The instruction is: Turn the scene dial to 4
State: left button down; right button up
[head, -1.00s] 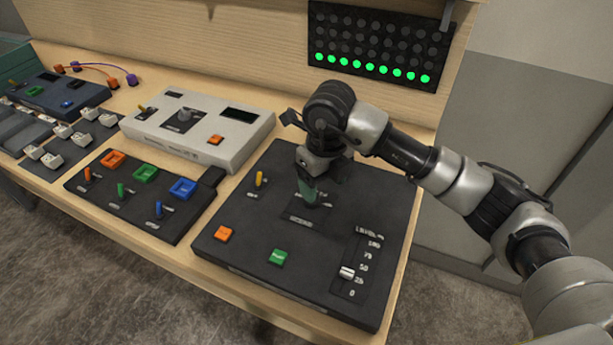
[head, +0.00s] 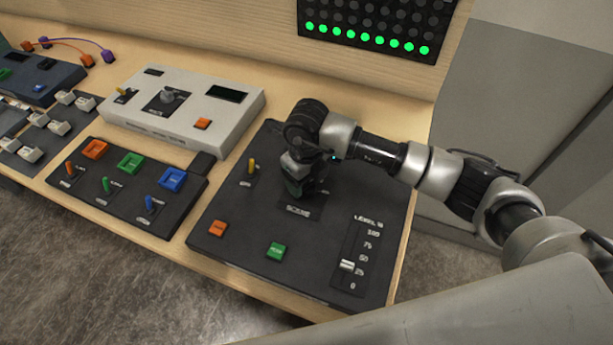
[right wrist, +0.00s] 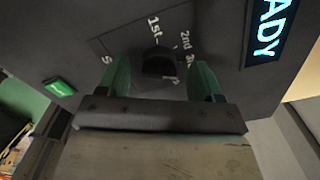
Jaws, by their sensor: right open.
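The scene dial (right wrist: 160,64) is a dark round knob on the black console (head: 330,245). In the right wrist view it sits between the two green fingers of my right gripper (right wrist: 162,76), which stand apart on either side of it. I cannot tell whether they touch it. White marks "1st" and "2nd" show around the dial, with another partly hidden. In the head view my right gripper (head: 297,190) is down over the dial and hides it, just above the "SCENE" label (head: 298,209). The dial's pointer setting is not readable. My left gripper is not in view.
Near the gripper are a yellow lever (head: 251,167), an orange button (head: 217,228), a green button (head: 276,251) and a level slider (head: 347,265). A lit READY display (right wrist: 268,32) is beside the dial. The LED panel (head: 375,22) has its lowest visible row green.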

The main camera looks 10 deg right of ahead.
jog(key=shift+f, duration=0.65)
jog(key=shift+c, duration=0.8)
jog(key=c, duration=0.7)
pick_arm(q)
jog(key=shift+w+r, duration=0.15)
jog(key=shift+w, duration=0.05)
pick_arm(e)
jog(key=shift+c, duration=0.2)
